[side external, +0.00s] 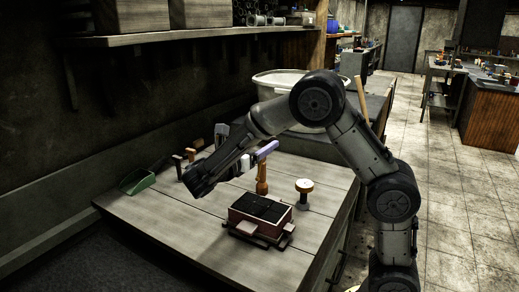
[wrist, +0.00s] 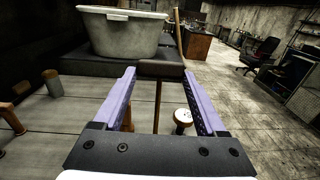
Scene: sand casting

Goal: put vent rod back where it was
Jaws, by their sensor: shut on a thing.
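My gripper (wrist: 161,72) has its two purple fingers on either side of a dark brown crosswise handle (wrist: 161,68) at their tips. A thin brown rod (wrist: 157,105) runs down from the handle in the wrist view; I take this T-shaped thing to be the vent rod. Its lower end is hidden behind the gripper's dark plate. In the side view my gripper (side external: 268,149) is above the workbench, pointing to the back right, and I cannot make out the rod there.
On the workbench (side external: 160,222), a red moulding box with dark sand (side external: 262,208) stands near an orange-brown upright tool (side external: 262,178) and a pale-topped knob tool (side external: 304,187). A green scoop (side external: 138,182) lies at left. A large pale tub (wrist: 122,34) stands behind. The bench front left is clear.

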